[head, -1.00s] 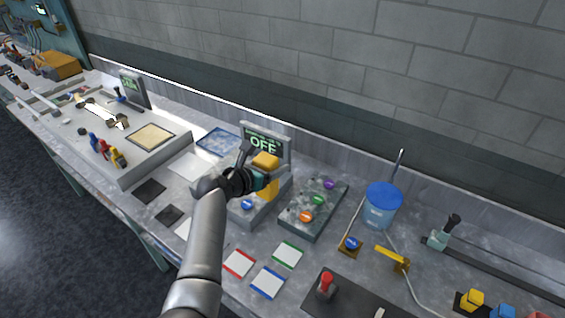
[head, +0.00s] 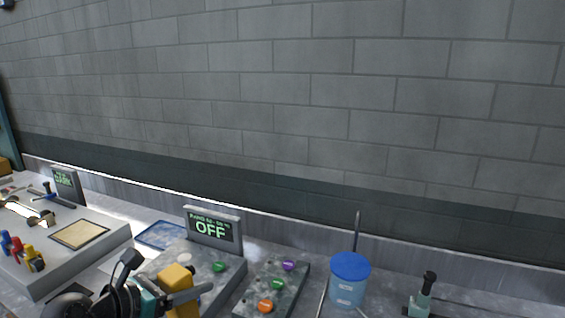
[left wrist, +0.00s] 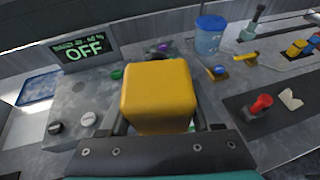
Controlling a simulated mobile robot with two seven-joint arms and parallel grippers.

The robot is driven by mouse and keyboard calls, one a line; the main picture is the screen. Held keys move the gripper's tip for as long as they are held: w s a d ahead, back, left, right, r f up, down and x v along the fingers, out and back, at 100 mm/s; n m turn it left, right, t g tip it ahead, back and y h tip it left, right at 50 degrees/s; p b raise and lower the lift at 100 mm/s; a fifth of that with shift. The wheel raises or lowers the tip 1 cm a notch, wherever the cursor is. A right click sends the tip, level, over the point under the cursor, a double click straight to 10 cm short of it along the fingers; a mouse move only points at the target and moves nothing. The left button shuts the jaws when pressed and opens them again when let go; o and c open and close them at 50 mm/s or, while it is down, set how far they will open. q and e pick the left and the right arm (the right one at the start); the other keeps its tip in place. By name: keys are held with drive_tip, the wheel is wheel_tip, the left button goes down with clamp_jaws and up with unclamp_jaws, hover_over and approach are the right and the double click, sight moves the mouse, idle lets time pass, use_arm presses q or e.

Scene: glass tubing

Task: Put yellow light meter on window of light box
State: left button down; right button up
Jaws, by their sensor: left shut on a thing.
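My left gripper (head: 172,303) is shut on a yellow block (head: 178,278), which looks to be the yellow light meter. The block fills the middle of the left wrist view (left wrist: 157,95), between the two fingers. In the head view it shows in front of a grey box with an "OFF" display (head: 213,228); I cannot tell whether it touches that box. A grey box (head: 105,258) at the left, with a "DARK" display (head: 66,185), looks to be the light box. Its tan, dark-framed window (head: 80,235) is bare. My right gripper is not in view.
Small blue, red and yellow pieces (head: 18,248) stand on the left box near the window. A panel with coloured knobs (head: 272,285) and a blue-lidded container (head: 349,280) are to the right. A red-handled lever (left wrist: 260,104) stands farther right. A brick wall is behind.

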use_arm(q)
drive_tip(key=s+d+f+m+g+h+b, duration=0.1)
drive_tip(key=s+f+m+b, duration=0.1)
drive_tip(key=s+b, duration=0.2)
drive_tip(key=s+d+f+m+g+h+b, duration=0.2)
drive_tip(key=s+b, duration=0.3)
drive_tip(key=s, duration=0.3)
drive_tip(key=shift+s+f, duration=0.35)
drive_tip(key=shift+f, duration=0.1)
